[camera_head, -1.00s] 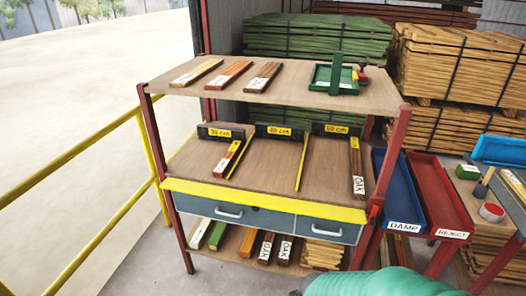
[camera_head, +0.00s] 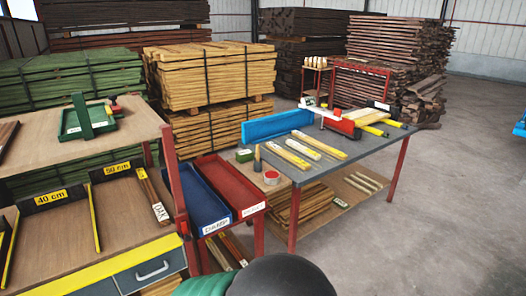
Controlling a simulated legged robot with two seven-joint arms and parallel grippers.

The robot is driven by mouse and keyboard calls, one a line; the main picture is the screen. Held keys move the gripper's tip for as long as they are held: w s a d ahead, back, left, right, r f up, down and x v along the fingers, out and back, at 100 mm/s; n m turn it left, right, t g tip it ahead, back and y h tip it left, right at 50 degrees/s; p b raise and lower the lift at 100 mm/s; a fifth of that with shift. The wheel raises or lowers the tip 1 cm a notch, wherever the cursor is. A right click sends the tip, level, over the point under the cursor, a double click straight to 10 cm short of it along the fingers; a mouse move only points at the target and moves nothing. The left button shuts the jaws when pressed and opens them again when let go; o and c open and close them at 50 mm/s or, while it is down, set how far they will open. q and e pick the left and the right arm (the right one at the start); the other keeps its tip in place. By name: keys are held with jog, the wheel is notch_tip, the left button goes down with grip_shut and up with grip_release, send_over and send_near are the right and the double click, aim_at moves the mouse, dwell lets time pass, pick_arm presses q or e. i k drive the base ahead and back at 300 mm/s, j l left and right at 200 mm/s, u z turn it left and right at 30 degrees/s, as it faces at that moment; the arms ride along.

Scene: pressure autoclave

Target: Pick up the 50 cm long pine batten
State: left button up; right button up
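Several pale yellow battens lie on the grey-topped table (camera_head: 338,150) right of centre: one near the front (camera_head: 284,157), one in the middle (camera_head: 302,149) and one behind it (camera_head: 319,144). Their wood labels and lengths are too small to read, so I cannot tell which is 50 cm pine. A brown batten (camera_head: 152,196) with a white label lies in the 50 cm bay (camera_head: 117,168) of the shelf at left. Neither of my grippers is in view.
A blue bin (camera_head: 205,205) and a red bin (camera_head: 233,190) stand between shelf and table. The floor (camera_head: 450,200) at right is clear.

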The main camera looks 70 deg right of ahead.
aim_at(332, 151)
jog(key=z, duration=2.65)
jog(key=i+z, duration=0.4)
jog(key=i, duration=0.35)
jog(key=i+l+z, duration=0.25)
jog(key=i, duration=0.85)
jog(key=i+j+z, duration=0.15)
jog(key=i+z, duration=0.15)
jog(key=i, duration=0.8)
jog(key=i+l+u, duration=0.1)
jog(key=i+u, duration=0.25)
jog(key=i+l+u, duration=0.15)
jog(key=i+u, duration=0.15)
jog(key=i+l+u, duration=0.35)
jog(key=i+j, duration=0.05)
jog(key=i, duration=0.05)
